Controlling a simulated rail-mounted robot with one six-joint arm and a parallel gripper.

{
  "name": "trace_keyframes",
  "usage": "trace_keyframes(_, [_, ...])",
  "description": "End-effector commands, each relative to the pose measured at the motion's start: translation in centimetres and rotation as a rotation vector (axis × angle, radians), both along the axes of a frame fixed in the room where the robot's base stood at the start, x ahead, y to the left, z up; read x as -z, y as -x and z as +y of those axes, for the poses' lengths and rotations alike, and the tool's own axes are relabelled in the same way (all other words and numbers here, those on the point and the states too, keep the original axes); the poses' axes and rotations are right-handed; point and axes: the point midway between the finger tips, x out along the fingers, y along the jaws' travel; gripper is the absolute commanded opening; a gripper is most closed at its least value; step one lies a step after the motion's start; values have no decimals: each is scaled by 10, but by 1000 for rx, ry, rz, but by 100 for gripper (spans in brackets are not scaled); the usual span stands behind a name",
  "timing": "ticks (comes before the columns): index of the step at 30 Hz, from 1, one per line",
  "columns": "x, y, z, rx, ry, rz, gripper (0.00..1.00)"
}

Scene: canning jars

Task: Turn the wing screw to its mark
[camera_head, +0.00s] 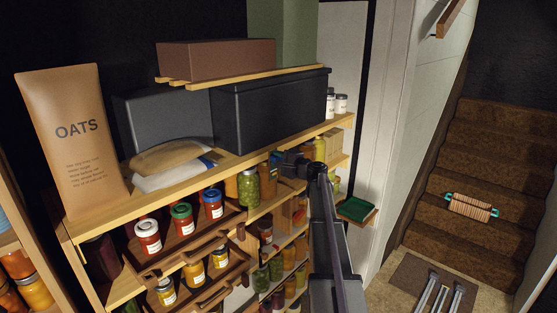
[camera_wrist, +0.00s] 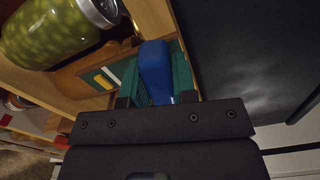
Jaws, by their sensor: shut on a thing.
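My gripper (camera_head: 281,157) is at the front edge of the upper shelf, in front of the large black box. In the wrist view its two teal-padded fingers (camera_wrist: 157,84) are shut on a blue piece (camera_wrist: 154,60), which looks like the wing of the wing screw. The fingers hide much of the screw and its base. Beside it is a brown wooden piece (camera_wrist: 88,75) carrying a green plate with yellow and white marks (camera_wrist: 103,80). I cannot tell which of these is the screw's mark, or how the wing lines up with it.
A jar of green contents (camera_wrist: 50,30) stands close to the left of my gripper in the wrist view. The black box (camera_head: 262,108) is just behind. Stairs (camera_head: 475,170) are at the right.

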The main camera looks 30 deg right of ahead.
Motion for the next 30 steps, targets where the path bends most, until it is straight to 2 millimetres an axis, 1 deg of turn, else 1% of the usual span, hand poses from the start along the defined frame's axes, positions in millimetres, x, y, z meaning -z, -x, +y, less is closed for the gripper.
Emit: trace_keyframes(30, [0,0,0,0,-936,226,2])
